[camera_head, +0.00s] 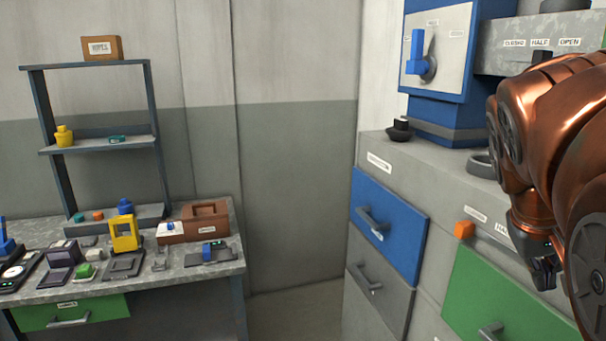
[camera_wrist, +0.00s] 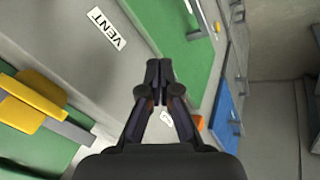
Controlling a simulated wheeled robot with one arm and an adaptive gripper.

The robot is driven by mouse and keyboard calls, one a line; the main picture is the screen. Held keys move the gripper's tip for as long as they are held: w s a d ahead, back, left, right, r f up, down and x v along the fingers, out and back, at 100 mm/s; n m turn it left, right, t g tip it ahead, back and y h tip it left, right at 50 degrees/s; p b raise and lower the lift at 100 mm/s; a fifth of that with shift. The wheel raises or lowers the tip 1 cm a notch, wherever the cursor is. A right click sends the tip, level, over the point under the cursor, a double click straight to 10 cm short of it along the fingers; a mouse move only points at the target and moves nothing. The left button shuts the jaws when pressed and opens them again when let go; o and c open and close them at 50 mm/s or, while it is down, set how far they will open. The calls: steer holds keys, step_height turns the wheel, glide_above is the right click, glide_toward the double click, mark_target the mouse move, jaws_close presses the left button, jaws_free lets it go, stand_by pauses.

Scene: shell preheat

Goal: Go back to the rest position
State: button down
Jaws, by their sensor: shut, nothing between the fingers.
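My copper-coloured arm reaches in from the right of the head view, with my gripper (camera_head: 543,277) pointing down in front of the grey cabinet (camera_head: 400,160). In the wrist view my gripper (camera_wrist: 158,70) is shut, its fingertips together and nothing between them. Behind it in that view are the cabinet front with a VENT label (camera_wrist: 106,28) and a green drawer (camera_wrist: 170,25). In the head view a green drawer (camera_head: 500,290) lies below and left of the gripper. An orange block (camera_head: 464,230) sticks out from the cabinet front to the left of the gripper.
A blue drawer (camera_head: 388,225) and a blue unit with a lever dial (camera_head: 428,65) are left of my arm. A yellow handle (camera_wrist: 35,92) shows in the wrist view. A workbench (camera_head: 225,268) with several devices stands at left. Floor (camera_head: 300,310) between is clear.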

steer(key=s+a+f+n+g+y, duration=0.1)
steer(key=s+a+f+y, duration=0.1)
steer(key=s+a+f, duration=0.6)
steer(key=s+a+f+n+g+y, duration=0.1)
steer(key=s+a+f+g+y, duration=0.1)
steer(key=s+a+f, duration=0.6)
step_height(320, 180, down, 7)
steer(key=shift+s+a+r+n+g+y, duration=0.15)
steer(key=shift+a+n+g+y, duration=0.15)
steer(key=shift+y, duration=0.4)
steer(key=shift+d, duration=0.1)
